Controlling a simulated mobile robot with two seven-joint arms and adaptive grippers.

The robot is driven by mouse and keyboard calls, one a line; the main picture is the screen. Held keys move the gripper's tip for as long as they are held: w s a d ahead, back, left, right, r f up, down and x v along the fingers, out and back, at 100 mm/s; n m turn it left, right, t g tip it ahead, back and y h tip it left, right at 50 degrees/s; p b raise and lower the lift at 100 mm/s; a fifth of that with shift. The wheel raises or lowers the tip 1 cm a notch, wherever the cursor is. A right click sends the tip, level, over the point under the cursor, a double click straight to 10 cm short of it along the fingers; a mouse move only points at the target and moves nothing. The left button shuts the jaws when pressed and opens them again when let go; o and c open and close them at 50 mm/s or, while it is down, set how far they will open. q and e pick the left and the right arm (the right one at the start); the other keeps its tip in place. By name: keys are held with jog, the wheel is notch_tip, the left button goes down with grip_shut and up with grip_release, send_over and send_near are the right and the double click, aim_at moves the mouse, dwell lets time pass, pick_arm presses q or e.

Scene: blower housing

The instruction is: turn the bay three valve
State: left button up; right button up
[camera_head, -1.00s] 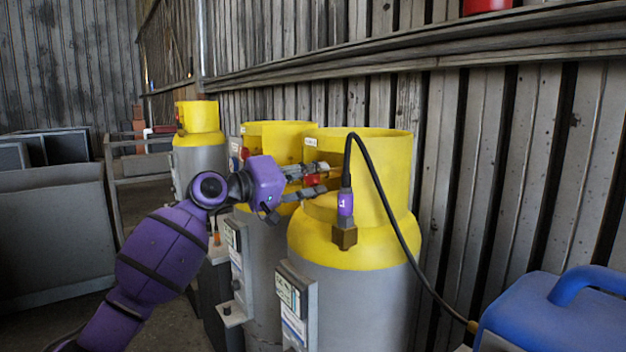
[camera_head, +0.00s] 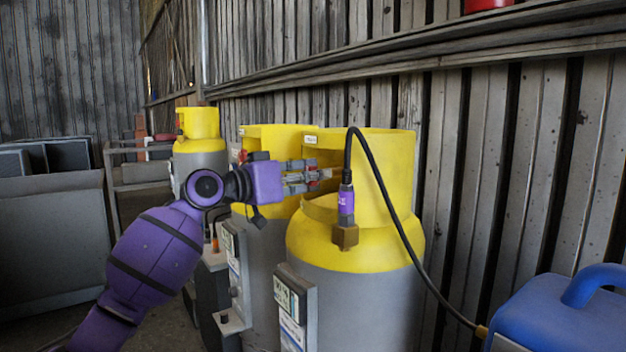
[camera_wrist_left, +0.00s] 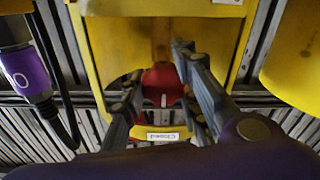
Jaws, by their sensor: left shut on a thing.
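The valve has a red handle (camera_wrist_left: 162,86) that shows between my left gripper's fingers in the left wrist view. A "Closed" label (camera_wrist_left: 163,136) sits beside it on the yellow collar. My left gripper (camera_head: 326,174) is shut on the red valve handle, inside the opening of the nearest cylinder's yellow collar (camera_head: 375,165). In the head view the fingers and collar hide most of the handle. Which bay number this cylinder has cannot be read. My right gripper is not in view.
A black hose with a purple connector (camera_head: 346,200) hangs at the nearest cylinder's front and runs to a blue case (camera_head: 565,315) at lower right. More yellow-topped cylinders, one at the far left (camera_head: 199,125), stand behind. A slatted wall (camera_head: 520,160) closes the right side.

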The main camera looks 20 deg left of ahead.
pick_arm(q)
jog(key=shift+d+m, duration=0.1)
jog(key=shift+m, duration=0.2)
jog(key=o, duration=0.9)
jog(key=shift+o, duration=1)
jog(key=shift+s+d, duration=0.1)
jog(key=shift+s, duration=0.05)
jog(key=shift+s+a+f, duration=0.1)
jog(key=shift+s+a, duration=0.2)
jog(key=shift+a, duration=0.15)
jog(key=v, duration=1.1)
jog(key=shift+d, duration=0.1)
